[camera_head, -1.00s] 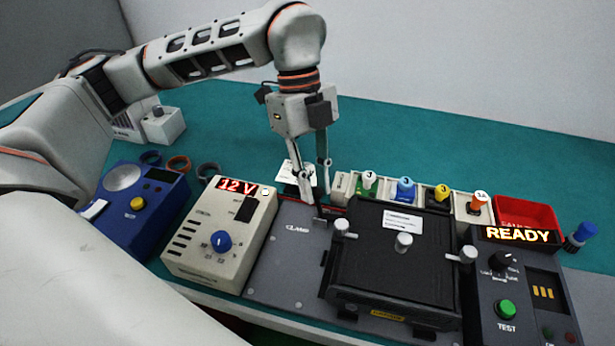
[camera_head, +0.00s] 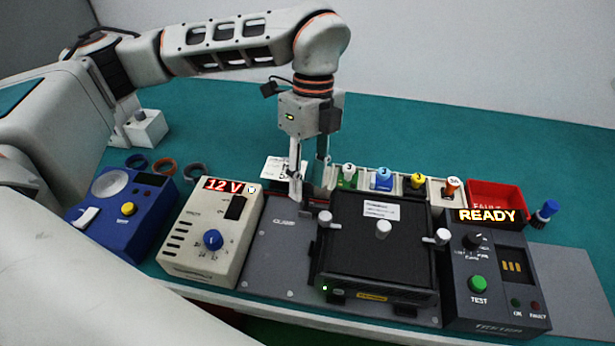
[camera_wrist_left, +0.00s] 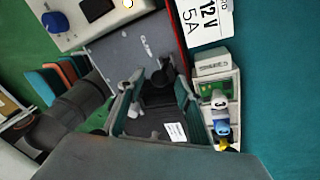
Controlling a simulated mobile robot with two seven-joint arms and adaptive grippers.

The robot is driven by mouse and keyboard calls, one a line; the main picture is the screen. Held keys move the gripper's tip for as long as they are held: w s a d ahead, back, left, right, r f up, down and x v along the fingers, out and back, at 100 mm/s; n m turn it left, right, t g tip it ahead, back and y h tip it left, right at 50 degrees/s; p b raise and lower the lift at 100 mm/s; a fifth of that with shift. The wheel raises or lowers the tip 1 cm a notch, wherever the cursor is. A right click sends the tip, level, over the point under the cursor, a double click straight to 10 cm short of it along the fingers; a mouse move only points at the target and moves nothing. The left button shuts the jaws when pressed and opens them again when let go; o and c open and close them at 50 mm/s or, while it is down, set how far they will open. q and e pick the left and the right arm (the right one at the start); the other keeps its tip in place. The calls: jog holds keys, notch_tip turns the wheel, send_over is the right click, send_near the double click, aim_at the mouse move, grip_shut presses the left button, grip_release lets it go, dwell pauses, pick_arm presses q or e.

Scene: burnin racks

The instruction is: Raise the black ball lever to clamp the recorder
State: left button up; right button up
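The recorder (camera_head: 345,225) is a flat black box with a white label, lying on the dark grey plate marked CLAMP (camera_head: 268,252). A small green light shows at its front left corner. My left gripper (camera_head: 309,196) points down at the plate's back edge, just behind the recorder's left rear corner. In the left wrist view, the black ball (camera_wrist_left: 162,79) of the lever appears between the two separated fingers. The gripper looks open; contact with the ball cannot be told. The fingers hide the lever in the head view. My right gripper is out of view.
A beige 12 V supply (camera_head: 212,235) and a blue tester (camera_head: 125,208) stand left. A dark test unit (camera_head: 490,285) reading READY stands right. Behind the recorder are a row of coloured connectors (camera_head: 383,178) and a red tray (camera_head: 497,194).

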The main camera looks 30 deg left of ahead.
pick_arm(q)
jog(key=shift+r, duration=0.1)
jog(key=v, duration=1.1)
jog(key=shift+r, duration=0.45)
